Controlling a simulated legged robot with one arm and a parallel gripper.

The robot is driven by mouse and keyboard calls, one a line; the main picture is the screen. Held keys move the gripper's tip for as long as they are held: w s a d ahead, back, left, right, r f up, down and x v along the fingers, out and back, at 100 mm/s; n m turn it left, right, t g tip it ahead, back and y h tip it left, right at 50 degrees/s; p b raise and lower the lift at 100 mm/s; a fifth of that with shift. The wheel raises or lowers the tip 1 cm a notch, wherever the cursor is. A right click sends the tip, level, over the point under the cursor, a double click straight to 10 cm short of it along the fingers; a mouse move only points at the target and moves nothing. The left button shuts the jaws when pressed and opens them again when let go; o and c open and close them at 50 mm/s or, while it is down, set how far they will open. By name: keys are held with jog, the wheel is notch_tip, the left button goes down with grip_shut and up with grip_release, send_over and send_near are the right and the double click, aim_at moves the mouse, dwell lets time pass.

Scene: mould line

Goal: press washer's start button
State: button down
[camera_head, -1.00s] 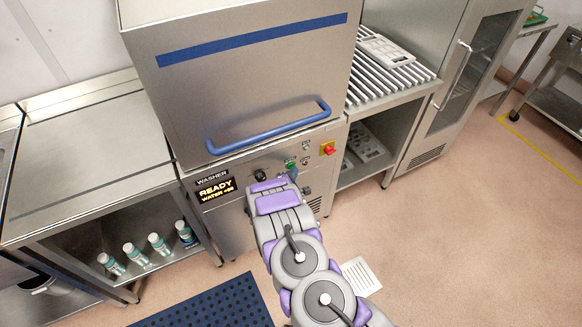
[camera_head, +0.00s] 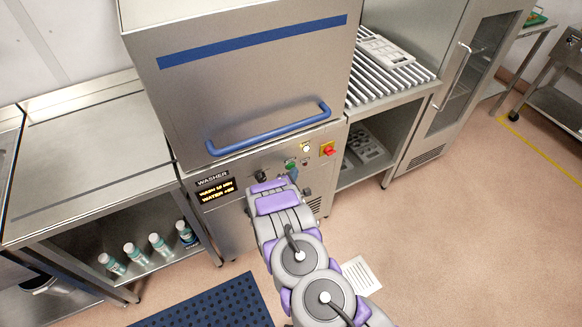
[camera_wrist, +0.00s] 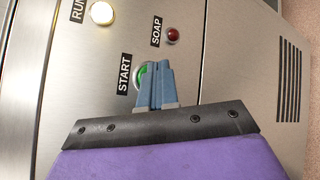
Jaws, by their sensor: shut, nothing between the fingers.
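The washer (camera_head: 245,85) is a steel machine with its hood down and a blue handle (camera_head: 270,128) across the front. In the wrist view the green start button (camera_wrist: 139,76) sits beside the START label (camera_wrist: 124,74), partly hidden behind my fingertips. My gripper (camera_wrist: 155,78) is shut and empty, with its tips at the button; I cannot tell whether they still touch it. The RUN lamp (camera_wrist: 102,13) is lit, and it also glows in the head view (camera_head: 306,148). The display (camera_head: 216,191) shows two lines of yellow text, the upper seeming to read "WASH" with a time.
The SOAP lamp (camera_wrist: 172,35) is dark red. A steel counter (camera_head: 85,160) stands left, a slatted rack (camera_head: 390,75) right. A blue mat (camera_head: 215,305) lies on the floor.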

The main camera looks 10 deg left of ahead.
jog(key=shift+s+d, duration=0.3)
jog(key=shift+s, duration=0.1)
jog(key=shift+s+d+p, duration=0.65)
jog(key=shift+s+d, duration=0.05)
jog(key=shift+s, duration=0.35)
jog(key=shift+s+d+p, duration=0.6)
jog(key=shift+s+d, duration=0.1)
jog(key=shift+s, duration=0.3)
